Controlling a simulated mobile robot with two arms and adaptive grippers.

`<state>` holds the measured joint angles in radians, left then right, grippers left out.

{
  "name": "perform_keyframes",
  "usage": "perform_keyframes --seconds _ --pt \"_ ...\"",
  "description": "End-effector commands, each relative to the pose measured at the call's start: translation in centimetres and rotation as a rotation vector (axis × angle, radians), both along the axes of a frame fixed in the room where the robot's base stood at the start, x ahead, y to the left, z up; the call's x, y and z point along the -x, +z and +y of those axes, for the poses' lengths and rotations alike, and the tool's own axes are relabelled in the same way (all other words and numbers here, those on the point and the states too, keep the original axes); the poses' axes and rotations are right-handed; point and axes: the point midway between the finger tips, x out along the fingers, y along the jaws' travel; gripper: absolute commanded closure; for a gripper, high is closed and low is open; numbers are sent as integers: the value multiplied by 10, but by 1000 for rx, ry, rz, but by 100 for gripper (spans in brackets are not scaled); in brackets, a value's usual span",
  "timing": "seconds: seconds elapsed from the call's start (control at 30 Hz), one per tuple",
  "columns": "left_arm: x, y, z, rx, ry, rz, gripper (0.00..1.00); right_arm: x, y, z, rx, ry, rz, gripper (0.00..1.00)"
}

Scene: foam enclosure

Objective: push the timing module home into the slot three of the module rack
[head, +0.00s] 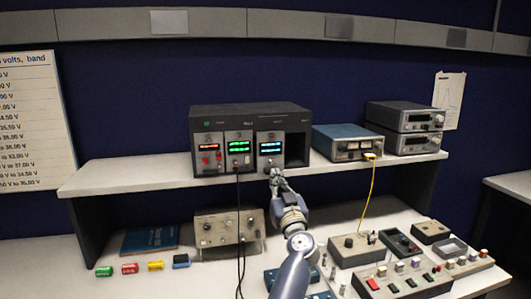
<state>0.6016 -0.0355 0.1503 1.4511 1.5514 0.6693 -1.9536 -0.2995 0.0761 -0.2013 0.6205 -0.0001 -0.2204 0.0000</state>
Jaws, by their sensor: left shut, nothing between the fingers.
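The module rack (250,112) is a dark box on the raised shelf. Its two left bays hold modules with a red display and a green display. The timing module (270,141), apparently the one with the blue display, sits in the third bay. From this angle I cannot tell whether its face is fully flush with its neighbours. The bay at the far right (296,150) is dark and empty. My left gripper (276,173) is shut and empty, just below and in front of the blue-display module; contact is unclear. My right gripper is not in view.
A blue meter box (347,143) and stacked instruments (405,127) stand right of the rack. Black cables (239,215) hang from the green-display module, left of my arm. A yellow cable (369,200) hangs at the right. Control boxes crowd the bench's right side.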

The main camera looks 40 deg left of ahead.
Motion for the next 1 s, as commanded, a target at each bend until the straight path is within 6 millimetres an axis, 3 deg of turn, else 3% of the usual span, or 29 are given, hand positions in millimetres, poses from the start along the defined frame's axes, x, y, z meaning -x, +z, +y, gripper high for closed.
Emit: perform_keyframes --seconds 1.0 --pt "-18 0 21 -1 0 0 100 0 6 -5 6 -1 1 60"
